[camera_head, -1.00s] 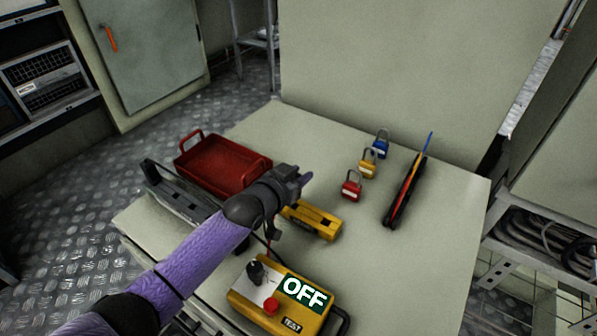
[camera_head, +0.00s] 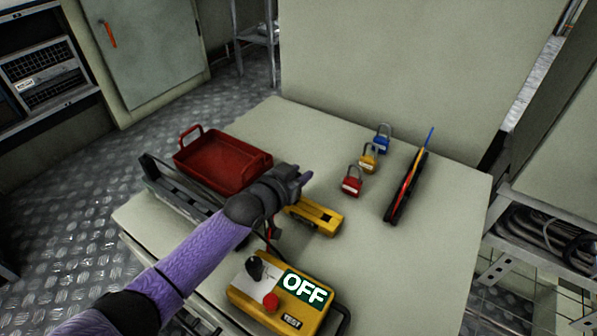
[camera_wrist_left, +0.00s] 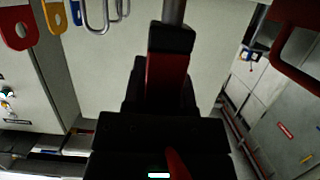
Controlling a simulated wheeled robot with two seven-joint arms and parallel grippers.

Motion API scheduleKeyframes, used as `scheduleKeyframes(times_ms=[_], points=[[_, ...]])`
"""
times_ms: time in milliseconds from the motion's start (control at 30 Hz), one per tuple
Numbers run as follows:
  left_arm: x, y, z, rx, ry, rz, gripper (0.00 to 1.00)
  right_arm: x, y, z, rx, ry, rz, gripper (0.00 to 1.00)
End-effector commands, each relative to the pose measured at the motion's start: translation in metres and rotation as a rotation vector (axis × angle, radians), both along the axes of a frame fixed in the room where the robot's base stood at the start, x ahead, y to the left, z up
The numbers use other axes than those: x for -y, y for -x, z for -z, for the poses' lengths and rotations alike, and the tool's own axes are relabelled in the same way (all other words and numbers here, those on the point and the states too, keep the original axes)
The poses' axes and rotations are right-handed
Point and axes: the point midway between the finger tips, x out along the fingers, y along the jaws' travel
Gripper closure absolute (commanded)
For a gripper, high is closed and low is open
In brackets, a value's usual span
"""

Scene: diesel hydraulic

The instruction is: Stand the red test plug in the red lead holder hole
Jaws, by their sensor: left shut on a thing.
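My left gripper (camera_head: 300,180) is above the table, close to a yellow block with dark recesses (camera_head: 316,216). The block may be the lead holder; its red hole cannot be made out. In the left wrist view the black jaws are shut on the red test plug (camera_wrist_left: 166,78), which has a black collar and a grey metal pin (camera_wrist_left: 173,12). In the head view the gripper and arm hide the plug. A red and a black lead show below the wrist. The yellow tester (camera_head: 285,294) reads OFF and has a black knob and red button. My right gripper is out of view.
A red tray (camera_head: 262,160) stands left of the gripper. Red, yellow and blue padlocks (camera_head: 351,186) stand at the back right, beside a dark tool with red and blue parts (camera_head: 404,190). The table's right front is clear. A tall grey panel rises behind.

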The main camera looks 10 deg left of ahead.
Motion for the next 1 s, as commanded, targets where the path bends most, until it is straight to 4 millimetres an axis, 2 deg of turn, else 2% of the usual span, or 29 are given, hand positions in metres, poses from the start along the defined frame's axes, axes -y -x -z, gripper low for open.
scheduleKeyframes(times_ms=[733,1000], points=[[0.000,0.000,0.016,0.000,0.000,0.000,1.00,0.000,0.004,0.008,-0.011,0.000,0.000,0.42],[0.001,0.002,0.008,0.005,-0.001,0.009,1.00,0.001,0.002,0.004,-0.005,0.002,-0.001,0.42]])
